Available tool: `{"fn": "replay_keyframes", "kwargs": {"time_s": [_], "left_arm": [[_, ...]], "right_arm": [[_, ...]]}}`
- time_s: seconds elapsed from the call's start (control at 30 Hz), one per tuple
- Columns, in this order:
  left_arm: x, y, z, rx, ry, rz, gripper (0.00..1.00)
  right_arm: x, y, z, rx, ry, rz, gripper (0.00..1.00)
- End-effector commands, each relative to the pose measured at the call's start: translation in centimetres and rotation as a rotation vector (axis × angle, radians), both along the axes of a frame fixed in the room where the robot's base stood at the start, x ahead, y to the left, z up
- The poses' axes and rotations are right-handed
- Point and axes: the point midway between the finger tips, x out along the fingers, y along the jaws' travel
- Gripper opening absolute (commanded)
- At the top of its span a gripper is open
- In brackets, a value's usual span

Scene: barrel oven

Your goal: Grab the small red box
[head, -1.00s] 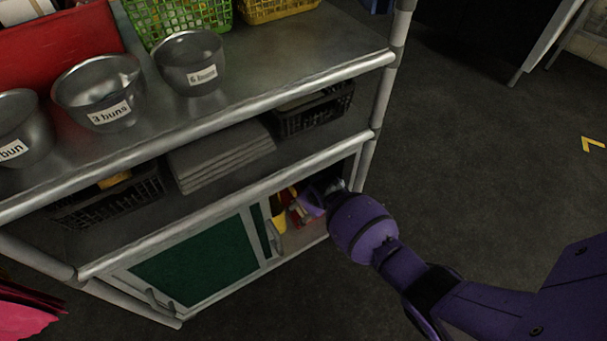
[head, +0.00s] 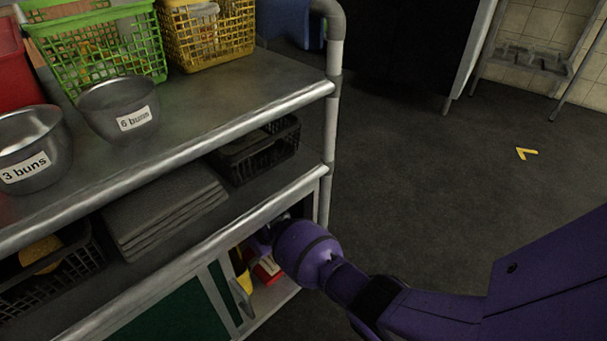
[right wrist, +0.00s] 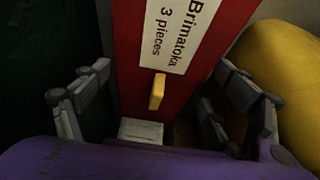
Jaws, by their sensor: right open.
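A red box with a white label reading "Brimatoka 3 pieces" fills the middle of the right wrist view (right wrist: 132,50). In the head view, a red item with a pale patch (head: 266,274) shows inside the open cupboard, partly hidden by my wrist. My right gripper (right wrist: 160,88) is open, with one finger on each side of the red box in the picture. I cannot tell whether the fingers touch it. In the head view, my right arm reaches into the cupboard and the fingertips are hidden. My left gripper is not in view.
A yellow item (head: 242,272) stands left of the red one; a rounded yellow thing (right wrist: 288,85) is at the right in the wrist view. The shelf edge (head: 190,248) runs above the cupboard opening. Bowls and a green basket (head: 100,50) stand on top. Floor at right is clear.

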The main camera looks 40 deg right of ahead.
Motion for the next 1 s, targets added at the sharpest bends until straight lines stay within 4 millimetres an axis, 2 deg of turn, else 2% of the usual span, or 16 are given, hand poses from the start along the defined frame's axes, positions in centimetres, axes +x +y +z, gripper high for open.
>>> {"fn": "replay_keyframes", "kwargs": {"time_s": [0.03,0.1,0.33,0.57,0.6,1.0], "left_arm": [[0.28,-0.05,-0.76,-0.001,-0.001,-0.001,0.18],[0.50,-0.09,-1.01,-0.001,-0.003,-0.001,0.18],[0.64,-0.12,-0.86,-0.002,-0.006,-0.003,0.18],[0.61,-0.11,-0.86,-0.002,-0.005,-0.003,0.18],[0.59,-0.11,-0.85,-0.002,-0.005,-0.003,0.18],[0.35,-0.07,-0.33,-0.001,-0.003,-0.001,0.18]], "right_arm": [[0.78,0.24,-0.71,0.001,-0.005,0.001,0.87],[1.07,0.26,-1.15,0.002,-0.007,0.001,0.87],[1.14,0.27,-1.11,0.001,-0.008,0.002,0.87],[1.11,0.28,-1.12,0.001,-0.008,0.002,0.58],[1.13,0.28,-1.09,0.001,-0.008,0.002,0.56],[1.08,0.27,-0.42,0.001,-0.008,0.002,0.56]]}}
